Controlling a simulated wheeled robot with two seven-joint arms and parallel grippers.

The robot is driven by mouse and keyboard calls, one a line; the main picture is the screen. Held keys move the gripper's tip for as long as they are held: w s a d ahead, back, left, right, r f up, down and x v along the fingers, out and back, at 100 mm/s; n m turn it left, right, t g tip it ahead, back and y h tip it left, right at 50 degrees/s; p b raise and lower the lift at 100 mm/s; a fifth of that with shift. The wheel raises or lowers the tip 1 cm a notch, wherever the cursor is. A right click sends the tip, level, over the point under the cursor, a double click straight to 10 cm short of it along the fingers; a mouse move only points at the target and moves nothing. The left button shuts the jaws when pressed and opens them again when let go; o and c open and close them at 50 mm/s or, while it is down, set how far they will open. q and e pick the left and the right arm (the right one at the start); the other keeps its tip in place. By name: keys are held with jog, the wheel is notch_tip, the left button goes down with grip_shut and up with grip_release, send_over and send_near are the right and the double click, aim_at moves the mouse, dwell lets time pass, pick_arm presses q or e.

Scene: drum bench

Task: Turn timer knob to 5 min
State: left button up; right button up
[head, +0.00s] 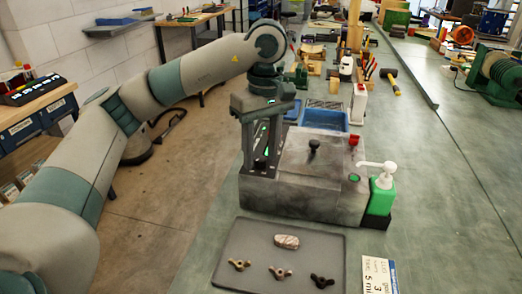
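The grey box-shaped machine (300,190) stands on the bench, with a lid that has a black knob (313,146) on top. A red part (353,140) sits at its back right and a green button (353,178) at its right front corner. I cannot tell any of these to be the timer knob, and no dial marks are readable. My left gripper (264,163) points down at the machine's left end, with its two fingers apart. It hides part of that end, and I cannot tell whether it touches anything. My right gripper is out of view.
A grey tray (230,270) in front holds a striped stone (286,241) and several wing-shaped nuts. A printed card (378,274) lies right of it. A green pump bottle (381,195) stands close to the machine's right side. A blue bin (325,118) is behind.

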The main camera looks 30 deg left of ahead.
aim_at(264, 157)
pick_arm(q)
jog(key=shift+r, duration=0.1)
jog(key=shift+r, duration=0.8)
notch_tip(264, 157, up, 16)
jog(key=p, duration=0.1)
jog(key=shift+w+d+f+p, duration=0.2)
jog(key=shift+w+p, duration=0.2)
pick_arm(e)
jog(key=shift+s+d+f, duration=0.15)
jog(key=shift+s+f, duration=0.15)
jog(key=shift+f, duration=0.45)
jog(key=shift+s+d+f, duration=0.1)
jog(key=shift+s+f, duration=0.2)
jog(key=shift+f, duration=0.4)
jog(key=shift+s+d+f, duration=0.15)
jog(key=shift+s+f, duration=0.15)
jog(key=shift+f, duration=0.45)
pick_arm(q)
jog(key=shift+s, duration=0.1)
